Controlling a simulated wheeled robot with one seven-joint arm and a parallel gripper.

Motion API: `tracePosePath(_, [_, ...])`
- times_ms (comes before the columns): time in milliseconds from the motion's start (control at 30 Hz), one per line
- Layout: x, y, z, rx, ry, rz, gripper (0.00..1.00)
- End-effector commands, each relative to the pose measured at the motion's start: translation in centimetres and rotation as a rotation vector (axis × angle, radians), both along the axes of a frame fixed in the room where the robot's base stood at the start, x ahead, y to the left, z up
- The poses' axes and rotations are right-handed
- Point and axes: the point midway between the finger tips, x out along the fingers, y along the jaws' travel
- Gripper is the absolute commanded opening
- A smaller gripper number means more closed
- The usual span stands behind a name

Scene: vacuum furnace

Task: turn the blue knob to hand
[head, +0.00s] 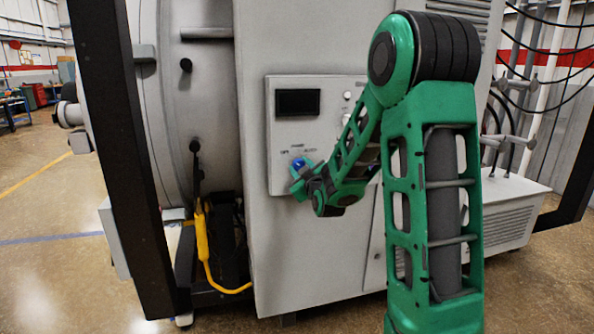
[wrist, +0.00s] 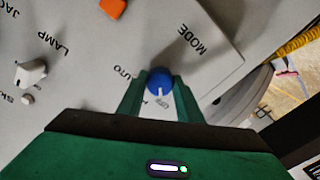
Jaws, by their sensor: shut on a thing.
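The blue knob (wrist: 159,81) is on the grey control panel (head: 280,135). In the wrist view it sits between the two green fingers of my gripper (wrist: 160,92), which is shut on it. Printed words "MODE" and "AUTO" show near the knob, and a white pointer mark lies on its near side. In the head view the knob (head: 298,164) is a small blue spot at the panel's lower left, with my gripper (head: 298,172) at it. Labels above the knob are too small there to read surely.
The wrist view shows a white lamp switch (wrist: 31,73) and an orange button (wrist: 113,8) on the panel. In the head view a dark display (head: 298,102) is above the knob. A yellow hose (head: 204,240) hangs left of the panel cabinet.

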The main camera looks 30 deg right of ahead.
Motion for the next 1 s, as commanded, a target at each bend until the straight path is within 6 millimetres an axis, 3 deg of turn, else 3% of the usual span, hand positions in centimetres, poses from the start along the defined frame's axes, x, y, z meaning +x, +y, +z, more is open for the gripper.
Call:
tracePosePath(700, [-0.13,0.32,-0.78,0.566,-0.146,0.001,0.10])
tracePosePath(1000, [-0.09,0.40,-0.80,0.714,-0.188,0.001,0.10])
